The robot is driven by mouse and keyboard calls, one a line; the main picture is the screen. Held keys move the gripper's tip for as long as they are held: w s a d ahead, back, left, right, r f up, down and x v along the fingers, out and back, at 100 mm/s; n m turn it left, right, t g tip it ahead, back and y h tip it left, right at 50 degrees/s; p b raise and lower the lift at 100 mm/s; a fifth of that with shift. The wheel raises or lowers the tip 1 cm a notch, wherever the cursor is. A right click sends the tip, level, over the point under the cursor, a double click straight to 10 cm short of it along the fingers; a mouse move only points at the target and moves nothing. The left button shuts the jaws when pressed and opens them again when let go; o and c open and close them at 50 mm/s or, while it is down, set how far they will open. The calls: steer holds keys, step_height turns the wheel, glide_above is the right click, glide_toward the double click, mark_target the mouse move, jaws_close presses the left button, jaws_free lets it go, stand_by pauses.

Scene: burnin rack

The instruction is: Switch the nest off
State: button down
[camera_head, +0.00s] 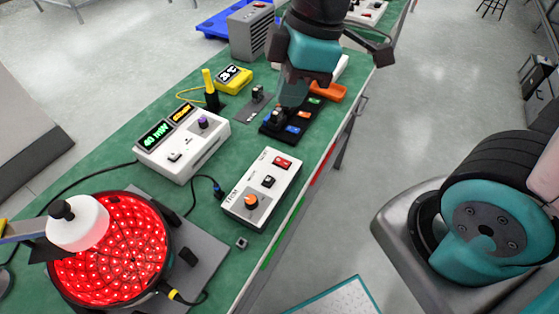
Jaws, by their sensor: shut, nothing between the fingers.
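My gripper (283,108) is shut and empty, pointing down over the left part of a black strip (272,134) that carries small blue, orange and green parts. I cannot tell whether its tips touch the strip. A white control box (238,206) lies on the bench in front of it, apart from the gripper. The switch positions are also unclear.
A white meter box (187,158) with lit displays stands left of the control box. A round plate with glowing red lights (112,250) is at the lower left. A yellow meter (232,79) and an orange tray (328,92) lie further back. The bench edge runs along the right.

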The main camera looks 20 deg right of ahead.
mark_target(279, 159)
steer(key=w+d+f+n+h+b, duration=0.1)
steer(key=w+d+f+n+b, duration=0.1)
steer(key=w+f+n+b, duration=0.1)
steer(key=w+d+f+n+h+b, duration=0.1)
steer(key=w+f+n, duration=0.4)
steer(key=f, duration=0.5)
steer(key=shift+w+d+n+t+b, duration=0.35)
steer(key=shift+d+n+b, duration=0.1)
steer(key=shift+n+b, duration=0.75)
steer(key=shift+f, duration=0.15)
steer(key=f, duration=0.4)
steer(key=w+f, duration=0.1)
steer(key=f, duration=0.4)
steer(key=a+f, duration=0.1)
steer(key=f, duration=0.3)
steer(key=shift+w+f+b, duration=0.15)
steer(key=shift+f+b, duration=0.15)
steer(key=shift+f, duration=0.1)
